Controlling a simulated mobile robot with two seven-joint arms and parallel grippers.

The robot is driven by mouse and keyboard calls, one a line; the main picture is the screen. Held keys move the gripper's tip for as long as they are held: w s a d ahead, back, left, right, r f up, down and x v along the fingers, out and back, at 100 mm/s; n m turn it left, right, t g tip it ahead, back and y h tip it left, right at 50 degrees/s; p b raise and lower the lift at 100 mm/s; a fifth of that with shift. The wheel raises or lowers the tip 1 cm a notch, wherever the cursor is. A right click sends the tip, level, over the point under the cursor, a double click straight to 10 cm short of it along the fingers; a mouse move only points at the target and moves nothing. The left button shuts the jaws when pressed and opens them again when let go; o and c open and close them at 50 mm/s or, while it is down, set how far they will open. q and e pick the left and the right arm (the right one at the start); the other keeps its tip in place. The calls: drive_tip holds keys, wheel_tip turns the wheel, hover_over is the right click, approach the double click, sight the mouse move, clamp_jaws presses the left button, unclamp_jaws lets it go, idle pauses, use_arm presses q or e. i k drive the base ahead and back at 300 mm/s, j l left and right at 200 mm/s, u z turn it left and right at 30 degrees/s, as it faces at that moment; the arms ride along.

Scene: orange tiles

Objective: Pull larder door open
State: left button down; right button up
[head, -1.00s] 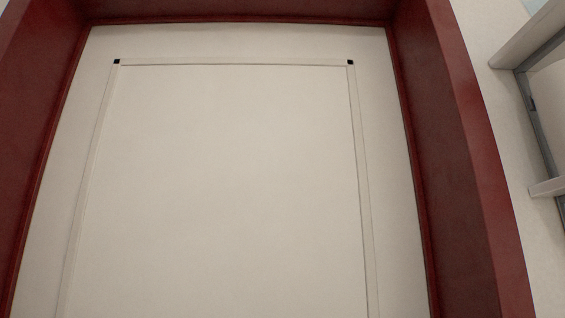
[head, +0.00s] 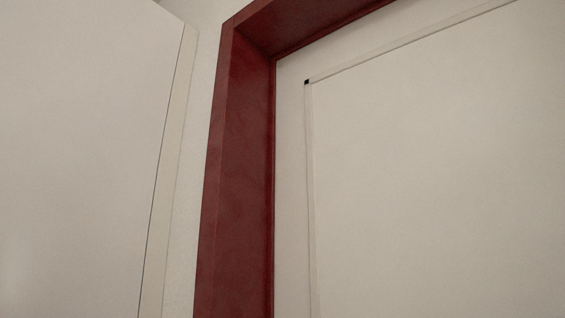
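In the head view a pale off-white panelled door (head: 430,190) fills the right side, set inside a dark red frame (head: 238,170). It looks closed in its frame. Its top left panel corner carries a small black mark (head: 307,82). No handle shows. I cannot tell whether this door or the pale panel at the left is the larder door. Neither of my grippers is in view.
A large flat pale panel (head: 80,150) with a light edge strip (head: 170,170) stands close at the left. A narrow strip of pale wall (head: 190,200) lies between it and the red frame. The floor is out of view.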

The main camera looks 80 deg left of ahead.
sight(86, 86)
drive_tip(key=u, duration=4.05)
